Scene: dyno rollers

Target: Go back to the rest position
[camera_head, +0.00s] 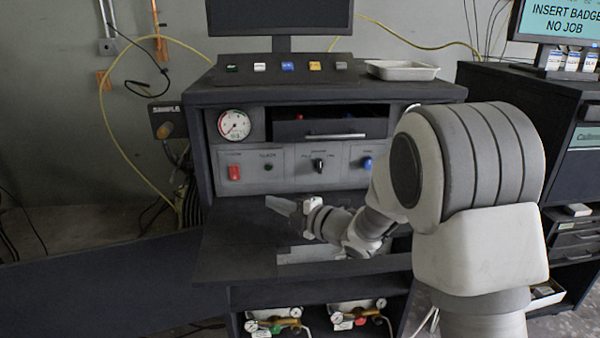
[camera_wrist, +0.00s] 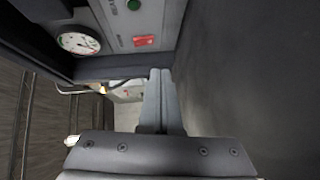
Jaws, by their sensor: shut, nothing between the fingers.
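My gripper (camera_head: 283,206) is at the end of my bent arm, low in front of the console (camera_head: 293,178) and above its dark shelf (camera_head: 228,250). Its fingers point to the left in the head view. In the wrist view the two grey fingers of my gripper (camera_wrist: 158,100) lie side by side, shut, with nothing between them. The console's red switch (camera_wrist: 146,41) and round gauge (camera_wrist: 78,41) show beyond them. My arm hides the right part of the console front and shelf.
A partly open drawer (camera_head: 330,129) sits above the knobs. A metal tray (camera_head: 402,70) lies on the console top. A yellow cable (camera_head: 122,143) hangs at left. A second cabinet with a screen (camera_head: 563,22) stands at right. Gauges with valves (camera_head: 273,321) sit below the shelf.

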